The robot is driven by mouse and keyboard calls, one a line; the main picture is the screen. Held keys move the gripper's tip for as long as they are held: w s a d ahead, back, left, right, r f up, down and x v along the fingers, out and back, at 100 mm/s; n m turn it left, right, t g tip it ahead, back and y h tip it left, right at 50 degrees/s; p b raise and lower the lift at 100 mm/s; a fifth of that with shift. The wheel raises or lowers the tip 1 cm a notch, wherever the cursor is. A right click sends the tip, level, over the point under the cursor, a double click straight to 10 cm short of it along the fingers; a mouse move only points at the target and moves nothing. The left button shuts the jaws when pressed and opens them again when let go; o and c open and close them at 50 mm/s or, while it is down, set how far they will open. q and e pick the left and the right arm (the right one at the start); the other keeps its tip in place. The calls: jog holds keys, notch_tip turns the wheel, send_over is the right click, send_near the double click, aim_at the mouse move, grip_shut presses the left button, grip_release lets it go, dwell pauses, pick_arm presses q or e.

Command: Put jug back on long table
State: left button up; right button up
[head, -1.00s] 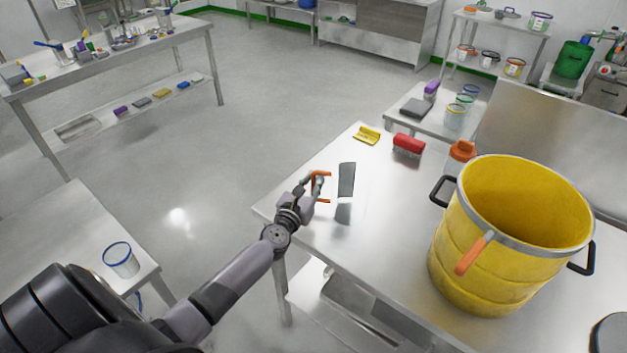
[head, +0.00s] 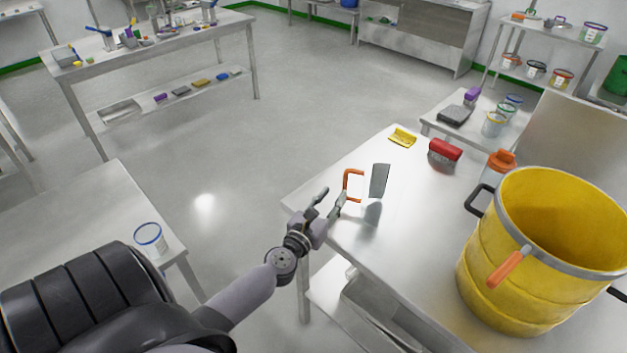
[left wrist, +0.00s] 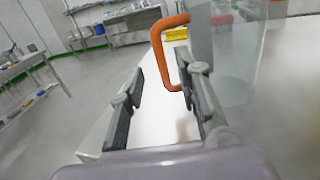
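The clear jug (head: 379,181) with an orange handle (head: 346,184) stands upright on the steel table (head: 400,250), close to its left edge. Its see-through body is hard to make out in the head view; a grey panel and the handle show best. My left gripper (head: 334,196) is just left of the handle, with its fingers spread and nothing held. In the left wrist view, the jug (left wrist: 238,60) is at the upper right, and its handle passes close by the right finger; I cannot tell whether they touch. My right gripper is out of view.
A big yellow drum (head: 525,275) stands right of the jug. A red brush (head: 444,151), a yellow scraper (head: 402,138) and an orange-lidded container (head: 501,161) are behind. A lower table at left holds a blue-rimmed tub (head: 150,238). Floor between tables is clear.

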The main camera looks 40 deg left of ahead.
pick_arm(q)
jog(key=s+d+b, duration=0.1)
jog(key=s+b, duration=0.1)
jog(key=s, duration=0.6)
jog(key=s+d+f+m+g+h, duration=0.1)
jog(key=s+d+f+m+g, duration=0.25)
jog(key=f+m, duration=0.6)
jog(key=s+d+f+m+g+h, duration=0.15)
jog(key=s+f+m, duration=0.3)
jog(key=f, duration=0.95)
jog(key=s+d+f+m+g+h, duration=0.1)
jog(key=s+d+f+m+g, duration=0.2)
jog(key=f+m, duration=0.7)
jog(key=s+d+f+m+g, duration=0.2)
jog(key=s+f+m+g, duration=0.2)
jog(key=s+f+m, duration=0.4)
jog(key=s+d+f+m+g, duration=0.1)
jog(key=s+f+m+g, duration=0.3)
jog(key=s, duration=1.4)
notch_tip(320, 180, down, 7)
jog(key=m, duration=0.4)
jog(key=shift+s+d+m+g, duration=0.3)
jog(key=shift+d+g, duration=0.1)
